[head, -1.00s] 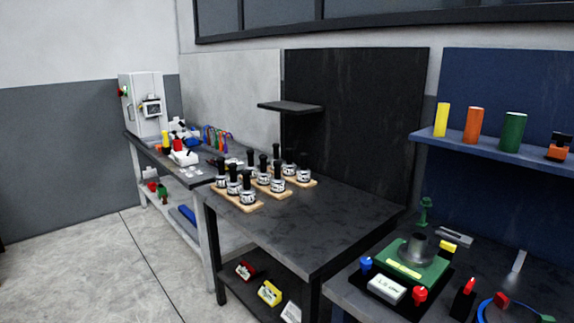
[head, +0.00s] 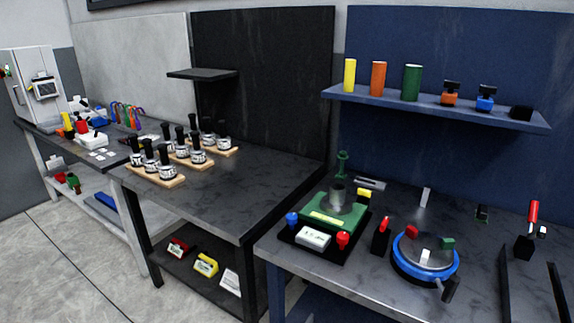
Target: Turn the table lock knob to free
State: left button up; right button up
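The round table (head: 408,241) with a grey top and blue rim sits on the workbench at the right. A red block, a green block and a white piece are on its top. A dark cylindrical part, possibly the lock knob (head: 450,289), juts from its front right side; I cannot read its setting. A black block with a red top (head: 381,236) stands just left of the table. Neither of my grippers is in view.
A green fixture (head: 320,222) with blue and red knobs stands left of the round table. A red-handled black device (head: 524,246) and dark bars (head: 505,285) are at the right. A blue shelf (head: 435,106) with coloured cylinders hangs above. The middle bench (head: 255,195) has free room.

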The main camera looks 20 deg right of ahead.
aim_at(364, 193)
jog(key=i+l+z, duration=0.2)
jog(key=i, duration=0.25)
jog(key=i+l+z, duration=0.25)
jog(key=i, duration=0.2)
